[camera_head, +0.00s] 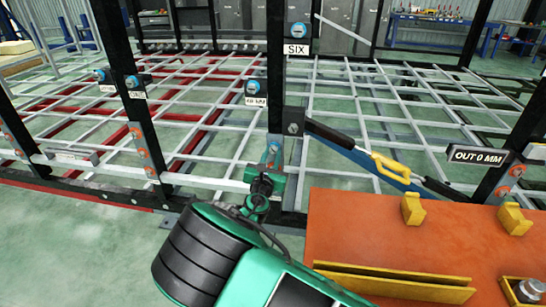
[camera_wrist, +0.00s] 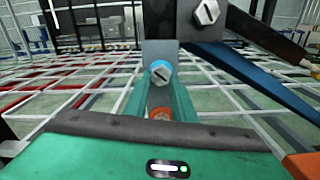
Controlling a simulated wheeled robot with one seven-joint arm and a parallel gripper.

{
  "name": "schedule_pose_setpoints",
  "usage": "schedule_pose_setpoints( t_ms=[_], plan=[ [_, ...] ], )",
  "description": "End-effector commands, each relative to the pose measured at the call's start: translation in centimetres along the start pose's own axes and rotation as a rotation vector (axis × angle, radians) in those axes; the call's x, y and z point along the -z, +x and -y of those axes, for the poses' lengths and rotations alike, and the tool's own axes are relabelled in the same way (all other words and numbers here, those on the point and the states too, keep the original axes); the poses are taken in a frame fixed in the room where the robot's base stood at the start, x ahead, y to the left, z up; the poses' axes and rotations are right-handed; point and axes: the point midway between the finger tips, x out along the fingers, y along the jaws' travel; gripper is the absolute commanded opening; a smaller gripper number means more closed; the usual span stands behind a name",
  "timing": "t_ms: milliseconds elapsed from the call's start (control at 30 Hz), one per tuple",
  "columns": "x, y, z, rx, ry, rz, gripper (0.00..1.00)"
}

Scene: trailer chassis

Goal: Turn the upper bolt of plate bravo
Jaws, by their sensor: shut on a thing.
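The blue bolt also shows in the wrist view (camera_wrist: 161,71), between the tips of my green fingers. An orange lower bolt (camera_wrist: 161,114) sits below it, between the fingers and partly hidden by my gripper's body. My gripper (camera_head: 268,165) is at the plate from the front, shut on the blue bolt. I see no readable bravo label on this plate.
A grey bracket with a large bolt (camera_wrist: 206,13) sits just above. An orange bench (camera_head: 400,245) stands at front right. Other posts carry blue and orange bolts at left.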

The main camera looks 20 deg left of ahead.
Motion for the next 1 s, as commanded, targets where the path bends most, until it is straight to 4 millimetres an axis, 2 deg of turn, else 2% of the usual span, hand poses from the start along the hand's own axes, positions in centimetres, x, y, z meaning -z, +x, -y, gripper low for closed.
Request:
schedule_pose_setpoints(
  t_ms=[367, 400, 467, 800, 1000],
  plan=[
    [-0.1, 0.1, 0.1, 0.001, -0.004, 0.001, 0.01],
    [-0.1, 0.1, 0.1, 0.001, -0.004, 0.001, 0.28],
    [-0.1, 0.1, 0.1, 0.001, -0.004, 0.001, 0.42],
    [0.0, -0.2, 0.0, 0.0, -0.004, 0.0, 0.42],
    [0.0, -2.5, -0.1, -0.001, -0.005, -0.001, 0.42]
  ],
)
